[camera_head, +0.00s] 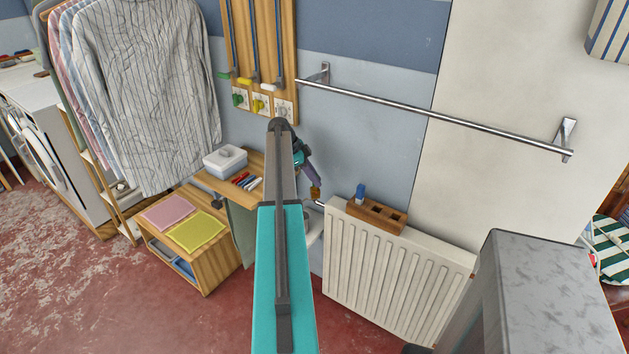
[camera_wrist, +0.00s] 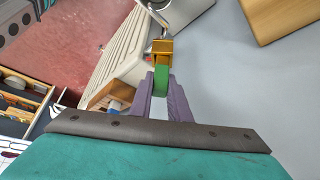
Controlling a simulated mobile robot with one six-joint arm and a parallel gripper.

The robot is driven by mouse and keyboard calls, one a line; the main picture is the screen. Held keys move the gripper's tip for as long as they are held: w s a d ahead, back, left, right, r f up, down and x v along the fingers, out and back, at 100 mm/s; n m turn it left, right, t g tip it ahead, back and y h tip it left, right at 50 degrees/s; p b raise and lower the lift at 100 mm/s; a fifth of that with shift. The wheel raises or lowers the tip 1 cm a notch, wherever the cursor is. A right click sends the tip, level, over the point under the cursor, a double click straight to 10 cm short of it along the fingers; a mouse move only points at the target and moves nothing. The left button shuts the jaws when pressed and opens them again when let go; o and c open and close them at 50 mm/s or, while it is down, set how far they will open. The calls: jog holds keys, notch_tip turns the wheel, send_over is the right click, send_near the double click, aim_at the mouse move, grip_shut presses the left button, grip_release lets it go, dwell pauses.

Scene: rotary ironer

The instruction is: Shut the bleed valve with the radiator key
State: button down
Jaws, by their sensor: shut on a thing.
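My gripper (camera_head: 311,180) is shut on the radiator key near the upper left corner of the white radiator (camera_head: 390,275). In the wrist view, my purple fingers (camera_wrist: 160,98) grip the key's green handle (camera_wrist: 161,83). The key's brass socket end (camera_wrist: 162,48) points away from the fingers; it also shows in the head view (camera_head: 316,192). A small metal stem, likely the bleed valve (camera_wrist: 163,34), shows just beyond the brass end. I cannot tell whether the socket is seated on it or only close. My arm hides part of this area in the head view.
A wooden rack (camera_head: 385,219) with a blue item (camera_head: 360,192) rests on the radiator top. A metal rail (camera_head: 430,115) crosses the wall above. A wooden shelf with pens (camera_head: 246,181) and a white box (camera_head: 225,161) is left of my arm.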

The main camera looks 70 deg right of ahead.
jog(key=shift+w, duration=0.1)
jog(key=c, duration=1.6)
grip_release()
jog(key=shift+r, duration=0.15)
jog(key=b+v, duration=0.3)
jog(key=v, duration=1)
jog(key=shift+w+a+r, duration=0.1)
jog(key=shift+r, duration=0.2)
